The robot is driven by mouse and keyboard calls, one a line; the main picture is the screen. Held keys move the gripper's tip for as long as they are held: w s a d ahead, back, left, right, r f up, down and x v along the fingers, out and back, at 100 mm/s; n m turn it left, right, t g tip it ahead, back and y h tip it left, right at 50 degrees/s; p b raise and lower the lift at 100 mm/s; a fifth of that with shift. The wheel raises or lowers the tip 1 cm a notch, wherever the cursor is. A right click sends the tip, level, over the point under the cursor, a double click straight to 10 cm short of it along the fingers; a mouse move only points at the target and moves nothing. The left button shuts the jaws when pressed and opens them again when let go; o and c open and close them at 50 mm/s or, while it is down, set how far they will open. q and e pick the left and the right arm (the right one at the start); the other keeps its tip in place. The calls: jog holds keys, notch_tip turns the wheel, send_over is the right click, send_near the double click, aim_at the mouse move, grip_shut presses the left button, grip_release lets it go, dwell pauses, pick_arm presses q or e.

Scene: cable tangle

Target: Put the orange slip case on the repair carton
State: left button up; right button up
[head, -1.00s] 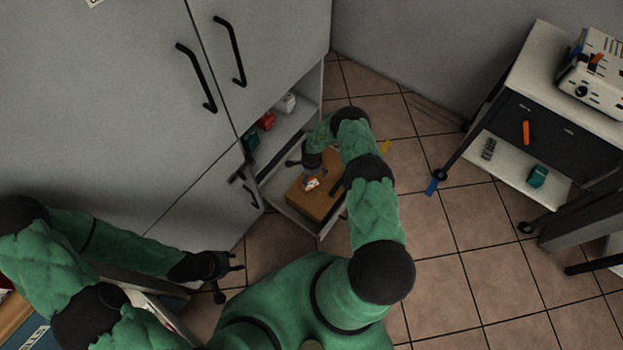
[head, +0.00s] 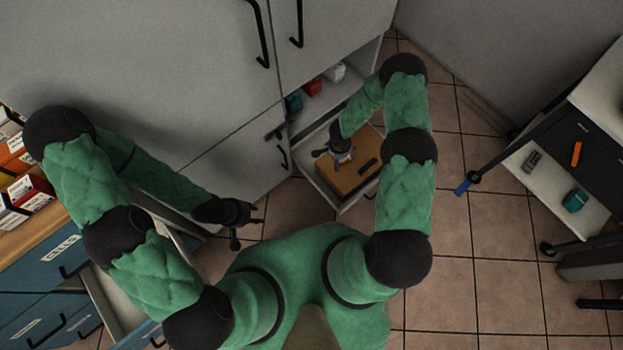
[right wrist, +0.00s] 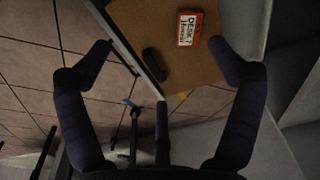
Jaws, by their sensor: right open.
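An orange slip case (right wrist: 190,28) with a white label lies flat on top of a brown carton (right wrist: 214,71) in the right wrist view. The carton (head: 342,180) sits in an open drawer in the head view, where the case is mostly hidden by my right gripper. My right gripper (head: 333,158) is above the case, fingers spread, empty. In the right wrist view its fingers (right wrist: 162,55) are apart, and the case lies between the upper fingertips, nearer the right one. My left gripper (head: 247,228) is open and empty, in front of the cabinet.
A dark oblong object (right wrist: 153,64) lies on the carton beside the case. Drawer walls (head: 352,206) surround the carton. The shelf above holds small red (head: 312,87), white and teal items. A cart (head: 537,190) stands at right; boxes (head: 20,190) stand at far left.

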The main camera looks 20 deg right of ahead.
jog(key=s+a+r+n+y, duration=0.4)
jog(key=s+a+r+n, duration=0.5)
jog(key=s+a+r, duration=0.5)
jog(key=s+a, duration=0.3)
jog(key=shift+s+r+y, duration=0.25)
jog(key=shift+s+y, duration=0.05)
jog(key=shift+y, duration=0.1)
